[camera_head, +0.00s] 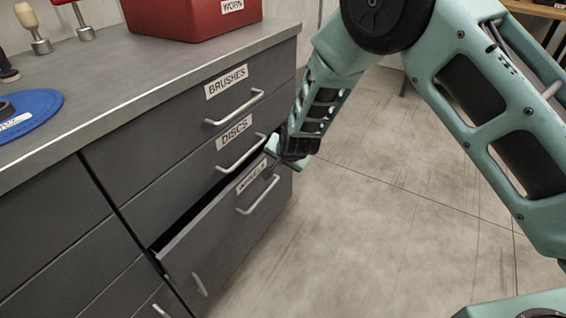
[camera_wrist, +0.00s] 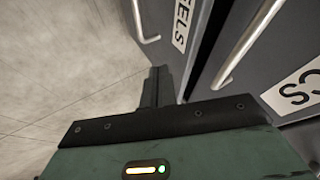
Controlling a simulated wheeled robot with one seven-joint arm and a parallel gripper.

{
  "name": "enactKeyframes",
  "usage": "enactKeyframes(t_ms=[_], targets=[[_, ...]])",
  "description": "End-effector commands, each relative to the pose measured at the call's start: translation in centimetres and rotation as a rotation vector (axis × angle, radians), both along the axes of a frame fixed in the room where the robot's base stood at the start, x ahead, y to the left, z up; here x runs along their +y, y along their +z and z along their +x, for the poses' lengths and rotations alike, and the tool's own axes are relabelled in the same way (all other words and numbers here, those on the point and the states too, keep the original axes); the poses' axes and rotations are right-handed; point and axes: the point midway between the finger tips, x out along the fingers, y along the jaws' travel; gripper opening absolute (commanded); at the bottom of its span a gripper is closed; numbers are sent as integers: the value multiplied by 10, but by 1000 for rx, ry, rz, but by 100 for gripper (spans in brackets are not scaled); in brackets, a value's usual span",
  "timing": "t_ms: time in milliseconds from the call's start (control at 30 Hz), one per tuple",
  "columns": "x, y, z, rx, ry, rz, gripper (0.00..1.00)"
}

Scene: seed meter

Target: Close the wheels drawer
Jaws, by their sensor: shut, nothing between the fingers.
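The wheels drawer (camera_head: 205,248) is the lowest of the three labelled drawers in the grey cabinet and stands partly open, with a dark gap along its top. Its label is partly covered by my gripper in the head view; "ELS" reads on the drawer front (camera_wrist: 165,12) in the wrist view. Its pale bar handle (camera_head: 258,195) is on the front. My gripper (camera_head: 270,170) is shut and empty, close to the drawer's upper front near the label. In the wrist view its fingers (camera_wrist: 157,82) are together by the drawer; I cannot tell whether they touch it.
The discs drawer (camera_head: 200,165) and brushes drawer (camera_head: 185,115) above are closed, with protruding handles. On the worktop (camera_head: 110,80) are a red bin (camera_head: 180,20), a blue disc (camera_head: 35,108) and several handled tools. The floor (camera_head: 370,220) to the right is clear.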

Motion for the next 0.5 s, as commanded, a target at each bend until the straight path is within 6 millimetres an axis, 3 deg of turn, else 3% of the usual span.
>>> enactKeyframes(t_ms=[300,500], targets=[[-8,43,-30,0,0,0,0],[-12,61,-43,0,1,-1,0]])
